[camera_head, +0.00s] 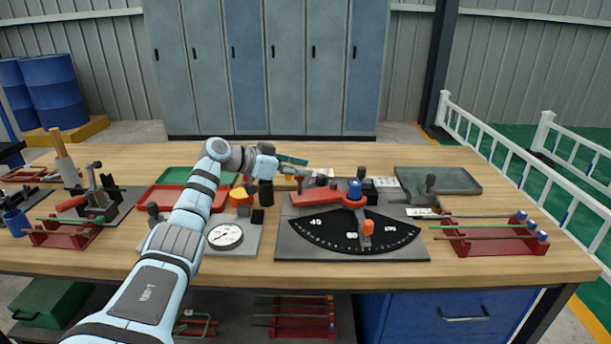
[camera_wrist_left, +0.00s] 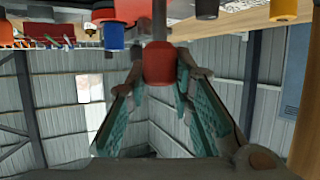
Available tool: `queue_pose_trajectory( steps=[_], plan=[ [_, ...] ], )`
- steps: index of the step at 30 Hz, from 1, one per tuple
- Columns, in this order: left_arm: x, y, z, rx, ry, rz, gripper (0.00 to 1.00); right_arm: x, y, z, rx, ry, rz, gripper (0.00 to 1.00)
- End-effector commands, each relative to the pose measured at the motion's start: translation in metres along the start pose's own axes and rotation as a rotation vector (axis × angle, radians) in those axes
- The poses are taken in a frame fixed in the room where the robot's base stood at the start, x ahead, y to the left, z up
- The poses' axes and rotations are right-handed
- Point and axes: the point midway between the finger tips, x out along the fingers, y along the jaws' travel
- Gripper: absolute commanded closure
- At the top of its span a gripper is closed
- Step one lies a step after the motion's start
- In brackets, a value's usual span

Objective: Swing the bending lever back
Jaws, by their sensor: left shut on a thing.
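The bending lever (camera_head: 314,196) is a red arm on the grey bending plate, pointing left from a blue-topped pivot (camera_head: 355,188). An upright grey handle rises at its left end, topped by a red knob (camera_wrist_left: 159,63). My left gripper (camera_head: 296,160) reaches in over the back of the plate. In the left wrist view its teal-padded fingers stand on both sides of the red knob and are shut on it. A black angle scale (camera_head: 340,236) fans out in front of the pivot, with an orange marker (camera_head: 367,227) on it. My right gripper is out of view.
A round dial gauge (camera_head: 224,236) sits left of the bending plate. Red and green trays (camera_head: 160,198) lie behind my left arm. A red rack with rods (camera_head: 490,241) stands at right, a dark grey tray (camera_head: 460,180) behind it. A clamp tool (camera_head: 93,192) stands at left.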

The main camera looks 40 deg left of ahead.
Motion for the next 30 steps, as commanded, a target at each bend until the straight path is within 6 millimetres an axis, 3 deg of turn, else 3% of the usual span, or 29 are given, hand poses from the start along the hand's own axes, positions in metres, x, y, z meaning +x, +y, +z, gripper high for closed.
queue_pose_trajectory(
  steps=[7,8,11,22,26,30],
  plan=[
    [-0.001,0.000,0.001,-0.004,-0.003,0.001,1.00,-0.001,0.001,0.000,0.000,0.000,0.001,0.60],
    [-0.001,0.000,0.002,-0.004,-0.003,0.001,0.74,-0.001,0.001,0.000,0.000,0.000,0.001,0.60],
    [-0.001,0.000,0.001,-0.003,-0.003,0.000,0.58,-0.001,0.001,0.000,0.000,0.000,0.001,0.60],
    [-0.006,-0.001,0.001,-0.001,-0.002,-0.003,0.57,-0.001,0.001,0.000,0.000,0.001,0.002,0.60],
    [-0.031,-0.001,0.002,0.003,-0.006,-0.005,0.57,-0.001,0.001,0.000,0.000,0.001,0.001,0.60],
    [-0.071,-0.002,0.003,0.002,-0.009,-0.006,0.57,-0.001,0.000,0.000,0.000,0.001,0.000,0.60]
  ],
)
